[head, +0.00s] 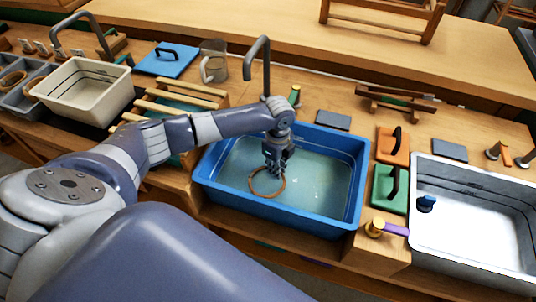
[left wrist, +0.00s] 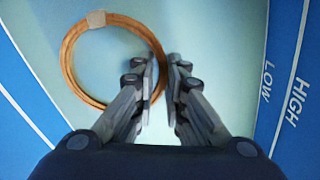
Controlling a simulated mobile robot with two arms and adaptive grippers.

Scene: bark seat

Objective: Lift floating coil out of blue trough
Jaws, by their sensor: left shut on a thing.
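The floating coil is a thin orange-brown ring (head: 268,197) with a pale band, inside the blue trough (head: 285,218), which holds pale water. It also shows in the left wrist view (left wrist: 69,62). My left gripper (head: 275,167) points down into the trough over the coil's far side. In the left wrist view its fingers (left wrist: 163,66) are close together at the coil's right side, shut on it, with the left finger covering part of the ring. Whether the coil is clear of the water I cannot tell. My right gripper is out of view.
A grey metal basin (head: 470,262) stands right of the trough, with green (head: 389,190) and orange (head: 392,146) handled blocks between. A wooden rack (head: 175,104) and a cream basin (head: 84,92) are to the left. A dark tap (head: 264,62) rises behind the trough.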

